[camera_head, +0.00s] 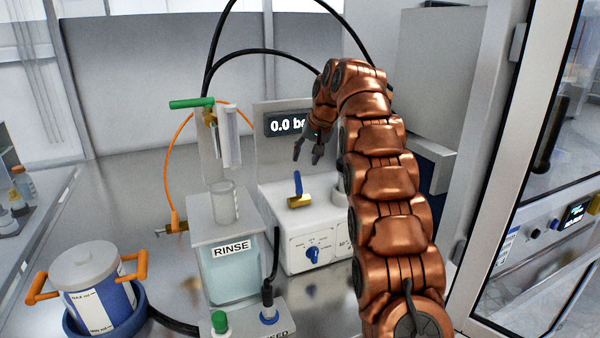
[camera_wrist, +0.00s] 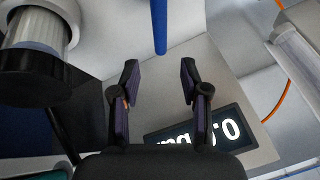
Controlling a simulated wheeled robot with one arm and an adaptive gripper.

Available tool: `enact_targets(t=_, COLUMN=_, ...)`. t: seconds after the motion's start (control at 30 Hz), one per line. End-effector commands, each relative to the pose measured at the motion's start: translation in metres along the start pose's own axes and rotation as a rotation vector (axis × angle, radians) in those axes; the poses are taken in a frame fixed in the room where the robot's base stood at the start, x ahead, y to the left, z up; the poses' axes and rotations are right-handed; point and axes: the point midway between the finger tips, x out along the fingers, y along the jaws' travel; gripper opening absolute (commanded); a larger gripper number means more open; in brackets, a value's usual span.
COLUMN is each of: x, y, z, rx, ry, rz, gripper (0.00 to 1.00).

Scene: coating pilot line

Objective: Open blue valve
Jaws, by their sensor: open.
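The blue valve is a brass body (camera_head: 300,201) with a blue lever (camera_head: 298,183) standing roughly upright, on top of a white box (camera_head: 290,222). In the wrist view, the blue lever (camera_wrist: 159,25) enters from the top edge, ahead of the fingertips and lined up with the gap between them. My gripper (camera_head: 308,154) is above and slightly right of the lever in the head view, pointing down. It is open and empty, and no finger appears to touch the lever. In the wrist view both fingers of my gripper (camera_wrist: 159,80) show apart.
A pressure display (camera_head: 286,124) is on the panel behind the valve. The RINSE tank (camera_head: 231,270) stands to the left, with a green-handled valve (camera_head: 192,103) above it. A blue selector knob (camera_head: 312,254) is on the box front. A lidded pot (camera_head: 96,293) sits front left.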

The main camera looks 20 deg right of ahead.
Motion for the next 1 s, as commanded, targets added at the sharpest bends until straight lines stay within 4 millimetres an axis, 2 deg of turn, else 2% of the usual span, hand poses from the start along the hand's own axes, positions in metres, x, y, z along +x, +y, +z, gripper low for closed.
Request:
enact_targets(t=0.27, x=0.016, y=-0.001, z=0.000, rx=-0.001, ry=-0.002, rz=0.001, gripper=0.45)
enact_targets(t=0.7, x=0.072, y=0.000, z=0.001, rx=-0.001, ry=-0.004, rz=0.001, gripper=0.45)
enact_targets(t=1.0, x=0.076, y=0.000, z=0.000, rx=-0.001, ry=0.001, rz=0.000, gripper=0.45)
